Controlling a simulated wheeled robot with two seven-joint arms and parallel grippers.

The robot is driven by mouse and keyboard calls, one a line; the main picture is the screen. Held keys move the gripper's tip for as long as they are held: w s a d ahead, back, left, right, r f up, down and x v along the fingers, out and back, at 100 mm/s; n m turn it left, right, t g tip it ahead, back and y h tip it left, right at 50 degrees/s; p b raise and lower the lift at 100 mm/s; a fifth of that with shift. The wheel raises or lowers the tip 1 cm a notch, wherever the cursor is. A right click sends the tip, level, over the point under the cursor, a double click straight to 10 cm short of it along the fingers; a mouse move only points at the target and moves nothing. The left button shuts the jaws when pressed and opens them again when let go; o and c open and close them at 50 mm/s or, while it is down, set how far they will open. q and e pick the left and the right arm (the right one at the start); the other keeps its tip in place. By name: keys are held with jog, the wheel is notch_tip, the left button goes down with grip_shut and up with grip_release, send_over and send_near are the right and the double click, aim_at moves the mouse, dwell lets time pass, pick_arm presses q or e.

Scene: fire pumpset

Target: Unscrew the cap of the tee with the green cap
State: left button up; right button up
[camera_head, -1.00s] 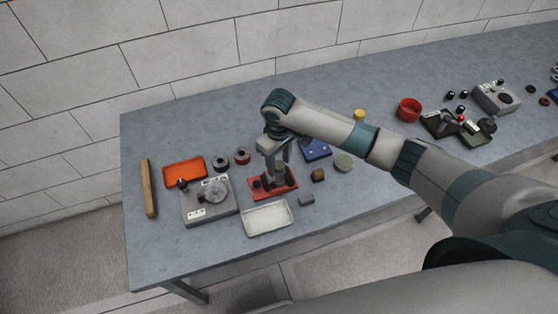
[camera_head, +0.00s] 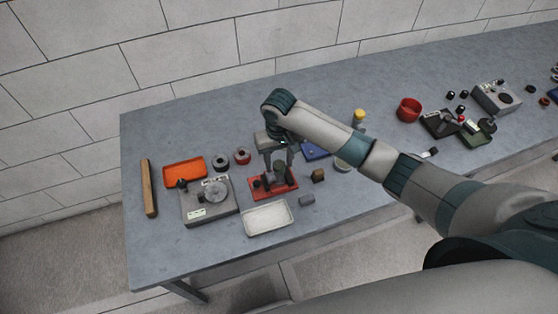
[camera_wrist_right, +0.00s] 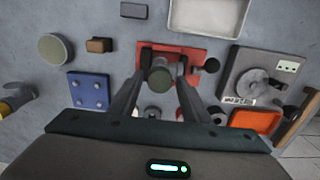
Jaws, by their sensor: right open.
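A tee with a dull green round cap (camera_wrist_right: 160,75) stands on a red base plate (camera_wrist_right: 204,50) in the right wrist view. In the head view the red base plate (camera_head: 289,189) lies near the middle of the left part of the table, with the tee (camera_head: 280,172) partly hidden by my fingers. My right gripper (camera_head: 277,166) points down above the tee. In the wrist view the open fingers (camera_wrist_right: 161,63) stand on both sides of the cap, with gaps visible. The cap is still on the tee. My left gripper is not in view.
A grey device (camera_head: 209,204) and an orange tray (camera_head: 184,172) stand left of the red base. A white tray (camera_head: 268,219) lies in front. A blue plate (camera_head: 314,152) and small brown block (camera_head: 318,175) are to the right. A wooden bar (camera_head: 149,188) lies near the left edge.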

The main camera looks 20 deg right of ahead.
jog(key=m, duration=0.4)
jog(key=shift+m, duration=0.3)
dwell(0.6)
jog(key=c, duration=1)
jog(key=n, duration=0.4)
jog(key=shift+n, duration=0.4)
jog(key=n, duration=0.4)
jog(key=shift+n, duration=0.3)
